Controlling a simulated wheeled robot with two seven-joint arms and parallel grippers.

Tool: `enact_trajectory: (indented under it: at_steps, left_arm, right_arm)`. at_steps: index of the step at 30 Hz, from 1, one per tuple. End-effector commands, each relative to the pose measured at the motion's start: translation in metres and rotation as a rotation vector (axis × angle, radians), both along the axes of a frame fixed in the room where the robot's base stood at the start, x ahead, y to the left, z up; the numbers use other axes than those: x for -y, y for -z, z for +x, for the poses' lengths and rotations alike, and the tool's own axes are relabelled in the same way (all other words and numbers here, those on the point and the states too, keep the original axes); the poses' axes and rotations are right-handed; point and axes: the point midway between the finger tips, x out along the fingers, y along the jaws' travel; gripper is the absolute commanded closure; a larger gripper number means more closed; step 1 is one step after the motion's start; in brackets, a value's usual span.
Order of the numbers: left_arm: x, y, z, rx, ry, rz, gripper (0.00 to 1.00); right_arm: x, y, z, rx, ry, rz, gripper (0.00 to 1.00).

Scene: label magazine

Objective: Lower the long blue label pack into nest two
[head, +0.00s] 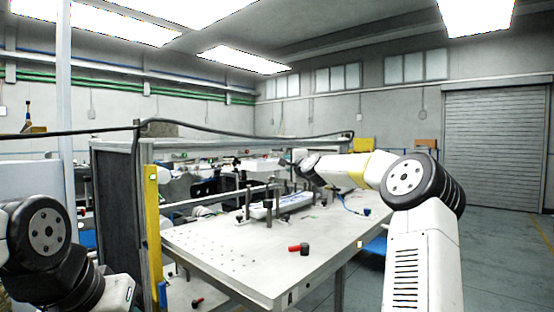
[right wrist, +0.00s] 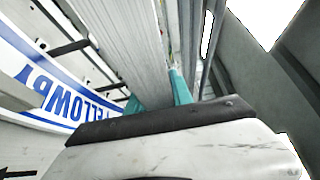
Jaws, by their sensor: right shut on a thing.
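My right gripper (right wrist: 158,96) has teal fingertips on either side of a thick whitish-grey stack of sheets (right wrist: 122,45), seen edge-on in the right wrist view. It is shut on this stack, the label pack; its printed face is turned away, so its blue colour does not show. Left of it lies another white pack (right wrist: 45,82) with blue lettering and a blue band. In the head view, a white and blue pack (head: 262,209) lies among dark upright posts on the table. My right arm reaches over there, and its fingers are too small to make out. My left gripper is out of view.
The white table (head: 215,255) has rows of small holes and a bare front part. A red and black piece (head: 300,248) lies on it. A yellow post (head: 153,225) and a grey frame stand at its left. Machinery fills the back.

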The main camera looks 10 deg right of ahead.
Motion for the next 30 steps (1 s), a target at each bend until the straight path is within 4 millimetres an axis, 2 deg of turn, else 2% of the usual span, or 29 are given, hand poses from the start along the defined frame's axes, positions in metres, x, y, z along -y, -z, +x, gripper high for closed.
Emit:
enact_trajectory:
  at_steps: [6,12,30]
  left_arm:
    - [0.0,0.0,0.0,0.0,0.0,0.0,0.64]
    - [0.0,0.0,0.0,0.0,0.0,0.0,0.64]
    - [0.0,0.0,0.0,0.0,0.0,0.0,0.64]
  right_arm:
    - [0.0,0.017,0.0,0.002,0.0,0.001,1.0]
    - [0.0,0.025,0.0,0.004,0.001,-0.001,1.0]
    - [0.0,0.027,0.0,0.004,0.001,-0.001,1.0]
